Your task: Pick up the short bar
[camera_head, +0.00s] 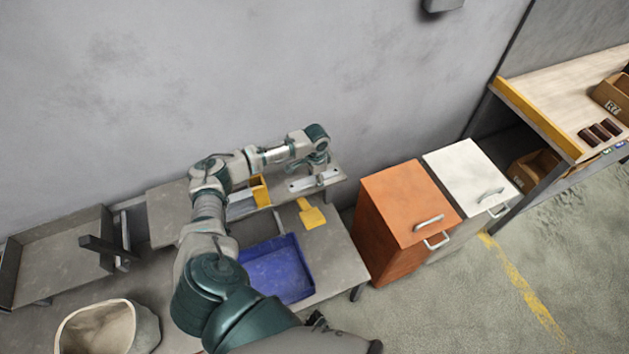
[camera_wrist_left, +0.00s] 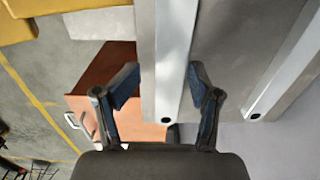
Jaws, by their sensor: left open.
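A galvanized bar (camera_head: 302,184) lies on the far right part of the bench in the head view, under my left gripper (camera_head: 321,172). In the left wrist view a pale metal bar (camera_wrist_left: 168,50) runs between the two dark fingers of the left gripper (camera_wrist_left: 163,85). The fingers are open, one on each side of it, with gaps; I cannot tell their height over it. A second metal bar (camera_wrist_left: 284,72) with a dark hole at its end lies to the right. I cannot tell from the frames which bar is the shorter. My right gripper is not in view.
A blue tray (camera_head: 302,277) and a yellow piece (camera_head: 311,216) are on the bench (camera_head: 338,262). An orange cabinet (camera_head: 396,195) and a white cabinet (camera_head: 462,168) stand to the right. A pale sack-like container (camera_head: 146,325) is at lower left. The wall rises close behind the bench.

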